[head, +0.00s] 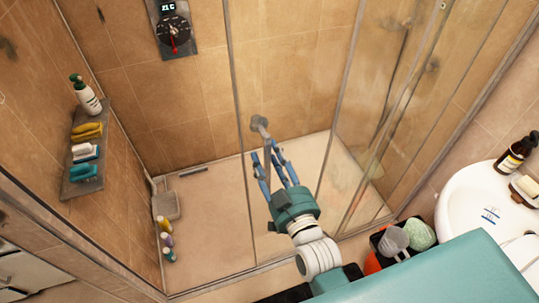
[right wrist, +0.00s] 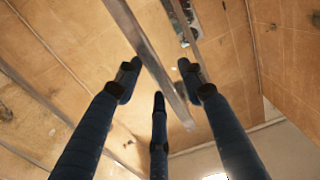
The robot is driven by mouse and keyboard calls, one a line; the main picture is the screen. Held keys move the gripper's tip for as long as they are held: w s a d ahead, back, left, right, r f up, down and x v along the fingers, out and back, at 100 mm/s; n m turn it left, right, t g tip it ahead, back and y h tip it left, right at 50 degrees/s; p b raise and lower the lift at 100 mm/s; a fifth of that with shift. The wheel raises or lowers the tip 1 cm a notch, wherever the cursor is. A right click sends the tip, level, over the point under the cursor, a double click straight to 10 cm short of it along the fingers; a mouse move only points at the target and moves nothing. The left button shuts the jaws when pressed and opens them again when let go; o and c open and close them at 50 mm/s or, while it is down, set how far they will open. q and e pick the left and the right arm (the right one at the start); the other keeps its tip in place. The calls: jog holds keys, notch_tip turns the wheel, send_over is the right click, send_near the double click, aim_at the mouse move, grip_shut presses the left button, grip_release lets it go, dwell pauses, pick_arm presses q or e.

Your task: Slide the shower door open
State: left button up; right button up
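The shower door is clear glass with thin grey metal frames; its glass panel (head: 300,85) stands in the middle of the head view. A small grey knob-like fitting (head: 260,124) shows at the panel, just beyond my right fingertips. My right gripper (head: 272,158) has its blue fingers spread and points at the door near the grey upright frame strip (head: 238,100). In the right wrist view the fingers are apart, with a metal strip (right wrist: 150,60) passing between or behind them; I cannot tell whether they touch it. My left gripper is not in view.
Several small bottles (head: 166,240) stand on the shower floor. A white basin (head: 480,205) with a dark soap bottle (head: 515,155) is at right. A grey cup (head: 393,240) and a green item (head: 420,234) sit near my arm.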

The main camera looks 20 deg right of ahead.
aim_at(361, 122)
grip_shut()
jog(key=shift+d, duration=0.1)
jog(key=d, duration=0.3)
jog(key=d+p, duration=0.1)
jog(key=d, duration=0.7)
jog(key=shift+w+r+p, duration=0.2)
jog(key=shift+w+p, duration=0.05)
jog(key=shift+p, duration=0.05)
jog(key=d, duration=1.8)
jog(key=shift+w+f+b, duration=0.2)
jog(key=shift+w+b, duration=0.1)
grip_release()
